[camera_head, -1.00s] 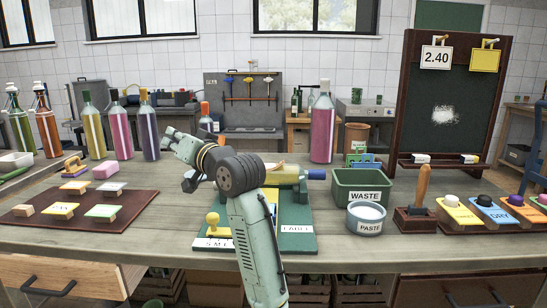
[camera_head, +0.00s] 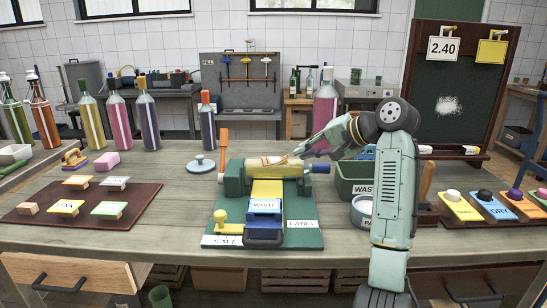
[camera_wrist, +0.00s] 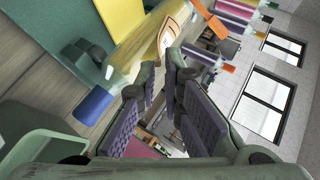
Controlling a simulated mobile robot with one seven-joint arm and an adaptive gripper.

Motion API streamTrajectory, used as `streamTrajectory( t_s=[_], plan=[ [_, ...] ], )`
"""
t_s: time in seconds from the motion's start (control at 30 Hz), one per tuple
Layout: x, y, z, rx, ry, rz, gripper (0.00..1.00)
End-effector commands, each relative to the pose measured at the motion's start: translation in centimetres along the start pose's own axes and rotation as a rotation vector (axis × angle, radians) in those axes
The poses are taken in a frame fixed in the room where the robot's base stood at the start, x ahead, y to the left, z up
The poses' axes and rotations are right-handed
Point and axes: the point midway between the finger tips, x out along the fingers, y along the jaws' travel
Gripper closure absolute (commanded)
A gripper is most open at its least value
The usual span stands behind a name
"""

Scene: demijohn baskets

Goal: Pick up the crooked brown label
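The crooked brown label (camera_head: 274,161) is a cream patch with a brown edge. It sits askew on a yellow bottle (camera_head: 252,165) lying in a green cradle. The label also shows in the wrist view (camera_wrist: 172,36), just beyond the fingertips, with one edge seeming to stand off the glass. My gripper (camera_head: 302,150) reaches in from the right, close to the label's right side. In the wrist view my gripper (camera_wrist: 163,68) is open, with a gap between its pads and nothing held. I cannot tell whether a finger touches the label.
The green waste bin (camera_head: 352,178) and paste pot (camera_head: 361,206) stand right of the cradle, partly behind my arm. A blue stamp block (camera_head: 264,207) and yellow knob (camera_head: 221,216) stand in front. An orange-handled tool (camera_head: 224,140) rises behind.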

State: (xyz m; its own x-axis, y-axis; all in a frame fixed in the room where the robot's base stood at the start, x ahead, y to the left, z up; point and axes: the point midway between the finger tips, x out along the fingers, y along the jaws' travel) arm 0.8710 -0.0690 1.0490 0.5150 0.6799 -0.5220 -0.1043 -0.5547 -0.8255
Motion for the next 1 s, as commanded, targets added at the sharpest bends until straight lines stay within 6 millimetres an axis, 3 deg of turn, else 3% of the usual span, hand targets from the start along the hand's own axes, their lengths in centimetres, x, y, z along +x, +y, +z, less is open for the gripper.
streamTrajectory(
  t_s=[0.4,0.63,0.77,1.0],
  plan=[
    [5.1,0.1,-0.1,0.000,0.000,0.001,0.92],
    [5.3,0.2,-0.1,0.000,0.001,0.001,0.92],
    [5.3,0.2,-0.1,0.000,0.001,0.001,1.00],
    [5.2,0.2,-0.1,0.000,0.001,0.001,1.00]
  ],
)
